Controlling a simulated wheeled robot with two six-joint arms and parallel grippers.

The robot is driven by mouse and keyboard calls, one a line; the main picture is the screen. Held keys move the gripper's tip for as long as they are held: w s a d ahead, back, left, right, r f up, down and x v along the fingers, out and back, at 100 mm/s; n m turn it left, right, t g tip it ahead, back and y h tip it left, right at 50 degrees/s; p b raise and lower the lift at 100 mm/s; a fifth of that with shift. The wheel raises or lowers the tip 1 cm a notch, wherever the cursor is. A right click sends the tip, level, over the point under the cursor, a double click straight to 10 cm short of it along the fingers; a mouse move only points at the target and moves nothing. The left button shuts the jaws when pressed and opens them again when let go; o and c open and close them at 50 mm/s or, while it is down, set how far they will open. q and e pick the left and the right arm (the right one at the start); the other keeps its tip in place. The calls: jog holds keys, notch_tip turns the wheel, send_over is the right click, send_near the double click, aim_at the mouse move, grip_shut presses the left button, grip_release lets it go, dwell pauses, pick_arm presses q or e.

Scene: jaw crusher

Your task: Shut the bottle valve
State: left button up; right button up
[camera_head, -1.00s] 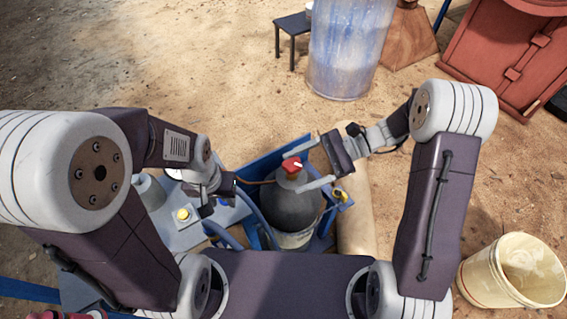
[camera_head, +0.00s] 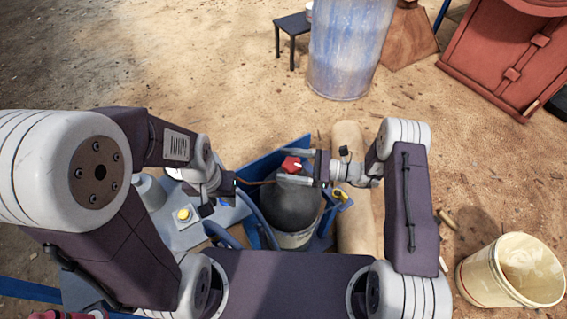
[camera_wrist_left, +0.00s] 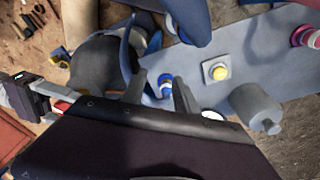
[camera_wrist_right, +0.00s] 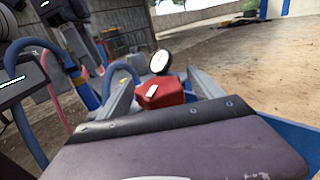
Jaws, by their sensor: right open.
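The bottle valve is a red knob (camera_head: 292,165) with a white mark, on top of a dark grey gas bottle (camera_head: 291,205). My right gripper (camera_head: 285,165) is open, level with the knob, with one finger on each side of it. In the right wrist view the red knob (camera_wrist_right: 162,93) sits between the spread fingers (camera_wrist_right: 160,82); I cannot tell whether they touch it. My left gripper (camera_head: 230,190) is left of the bottle, partly hidden by its own arm. In the left wrist view its fingers (camera_wrist_left: 160,78) are apart, with nothing held between them.
A blue frame (camera_head: 262,165) surrounds the bottle. A grey panel with a yellow button (camera_head: 183,214) lies left of it. A round gauge (camera_wrist_right: 160,61) stands behind the knob in the right wrist view. A tan roll (camera_head: 350,215) is to the right, a cream bucket (camera_head: 480,275) further right.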

jog(key=shift+w+a, duration=0.1)
jog(key=shift+a, duration=0.55)
jog(key=c, duration=1.4)
jog(key=shift+o, duration=0.2)
jog(key=shift+w+r+m+t+h+p, duration=0.1)
jog(key=shift+m+t+h+p, duration=0.1)
jog(key=shift+m+t+p, duration=0.6)
jog(key=shift+w+r+m+t+h+p, duration=0.15)
jog(key=shift+m+t+p, duration=0.3)
jog(key=shift+t, duration=0.65)
jog(key=m+t, duration=0.1)
jog(key=m+t+h+p, duration=0.1)
jog(key=shift+w+d+f+t, duration=0.1)
jog(key=shift+w+f+t, duration=0.05)
jog(key=shift+t, duration=0.15)
jog(key=shift+w+d+m+t+h+p, duration=0.15)
jog(key=shift+m+t+h+p, duration=0.5)
jog(key=shift+t, duration=0.45)
jog(key=shift+w+h, duration=0.1)
jog(key=shift+h, duration=0.2)
jog(key=o, duration=1.4)
jog(key=shift+c, duration=0.2)
